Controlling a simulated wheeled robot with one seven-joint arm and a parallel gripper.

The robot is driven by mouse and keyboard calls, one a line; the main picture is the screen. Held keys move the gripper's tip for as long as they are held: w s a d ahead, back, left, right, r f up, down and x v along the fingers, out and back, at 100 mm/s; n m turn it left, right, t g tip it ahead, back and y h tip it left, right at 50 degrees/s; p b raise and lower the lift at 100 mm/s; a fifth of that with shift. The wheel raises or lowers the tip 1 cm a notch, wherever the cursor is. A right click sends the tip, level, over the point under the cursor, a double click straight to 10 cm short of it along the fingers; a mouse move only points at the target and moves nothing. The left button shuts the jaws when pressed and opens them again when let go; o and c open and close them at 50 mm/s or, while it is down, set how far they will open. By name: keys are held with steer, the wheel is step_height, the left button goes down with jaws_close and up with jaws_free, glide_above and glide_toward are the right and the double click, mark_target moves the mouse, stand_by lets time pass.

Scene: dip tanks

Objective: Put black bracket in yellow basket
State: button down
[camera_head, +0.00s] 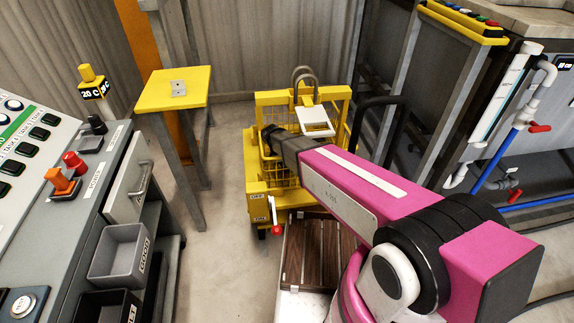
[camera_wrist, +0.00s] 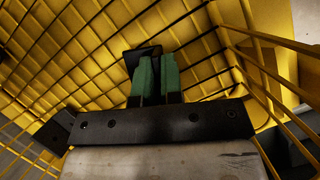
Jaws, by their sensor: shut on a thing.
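The yellow basket (camera_head: 272,168) is a wire-mesh box on a yellow cart in the middle of the head view. Its mesh (camera_wrist: 70,45) fills most of the wrist view, with bars on both sides of my gripper. My gripper (camera_wrist: 157,62), with green fingers, reaches in among the basket's mesh walls. It is shut on the black bracket (camera_wrist: 138,52), of which only a small dark part shows past the fingertips. The rest of the bracket is hidden by the fingers. In the head view my arm hides the fingers and the bracket.
A control console with a grey bin (camera_head: 119,255) is at far left. Tank framework and pipes (camera_head: 500,150) are at right. Bare floor (camera_head: 225,180) lies between stand and cart.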

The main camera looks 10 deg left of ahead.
steer(key=c, duration=1.3)
jaws_free()
steer(key=shift+o, duration=0.2)
steer(key=shift+r, duration=0.3)
steer(key=v, duration=1.2)
steer(key=shift+r, duration=0.35)
